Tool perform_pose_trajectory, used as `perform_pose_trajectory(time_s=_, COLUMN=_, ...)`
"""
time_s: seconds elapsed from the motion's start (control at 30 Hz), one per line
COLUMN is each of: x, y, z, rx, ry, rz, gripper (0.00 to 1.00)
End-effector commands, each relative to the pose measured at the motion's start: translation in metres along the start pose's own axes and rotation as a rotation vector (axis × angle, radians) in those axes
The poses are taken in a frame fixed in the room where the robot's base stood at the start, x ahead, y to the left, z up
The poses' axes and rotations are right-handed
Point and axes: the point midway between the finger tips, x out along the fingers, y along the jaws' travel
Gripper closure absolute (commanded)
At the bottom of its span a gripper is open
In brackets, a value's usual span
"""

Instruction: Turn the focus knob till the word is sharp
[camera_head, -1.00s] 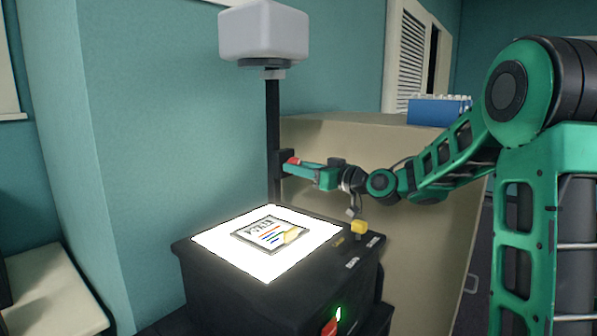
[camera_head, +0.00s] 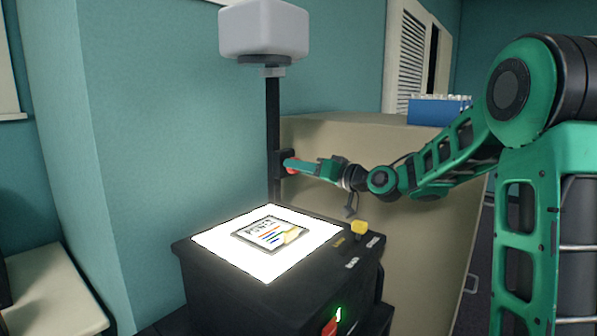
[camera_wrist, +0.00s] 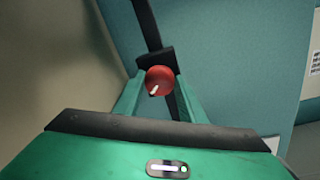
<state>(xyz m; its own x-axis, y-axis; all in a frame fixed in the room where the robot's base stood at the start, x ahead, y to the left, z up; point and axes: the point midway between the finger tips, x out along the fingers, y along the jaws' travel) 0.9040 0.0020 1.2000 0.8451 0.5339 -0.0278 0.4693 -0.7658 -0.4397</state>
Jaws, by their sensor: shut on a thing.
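The red focus knob (camera_wrist: 160,80) sits on a dark block on the projector's upright post (camera_head: 273,140). It has a white pointer mark, which points to the lower left in the wrist view. My gripper (camera_head: 296,166) is shut on the knob, with a green finger on each side of it in the wrist view. The projector's grey head (camera_head: 264,31) is at the top of the post. A framed slide (camera_head: 269,233) lies on the bright glass stage (camera_head: 222,243). The word printed on it reads POWER in the head view. No projected word is in view.
A yellow knob (camera_head: 359,229) and small labels are on the black projector base (camera_head: 215,290), below my arm. A red switch (camera_head: 329,327) with a green light is on its front. A beige cabinet (camera_head: 420,160) with a blue box (camera_head: 438,111) stands behind my arm.

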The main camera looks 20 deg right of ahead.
Motion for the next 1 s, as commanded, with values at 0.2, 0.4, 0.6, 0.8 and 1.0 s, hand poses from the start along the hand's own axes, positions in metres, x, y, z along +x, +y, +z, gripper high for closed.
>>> perform_pose_trajectory(time_s=0.2, x=-0.001, y=0.002, z=-0.001, rx=-0.002, ry=0.002, rz=0.004, gripper=0.45)
perform_pose_trajectory(time_s=0.4, x=0.000, y=0.001, z=-0.001, rx=-0.002, ry=0.002, rz=0.002, gripper=0.45)
perform_pose_trajectory(time_s=0.6, x=0.000, y=-0.007, z=-0.017, rx=-0.005, ry=0.003, rz=0.001, gripper=0.45)
perform_pose_trajectory(time_s=0.8, x=0.000, y=-0.035, z=-0.038, rx=-0.005, ry=0.001, rz=0.000, gripper=0.45)
perform_pose_trajectory(time_s=1.0, x=0.000, y=-0.076, z=-0.042, rx=-0.005, ry=0.002, rz=0.000, gripper=0.45)
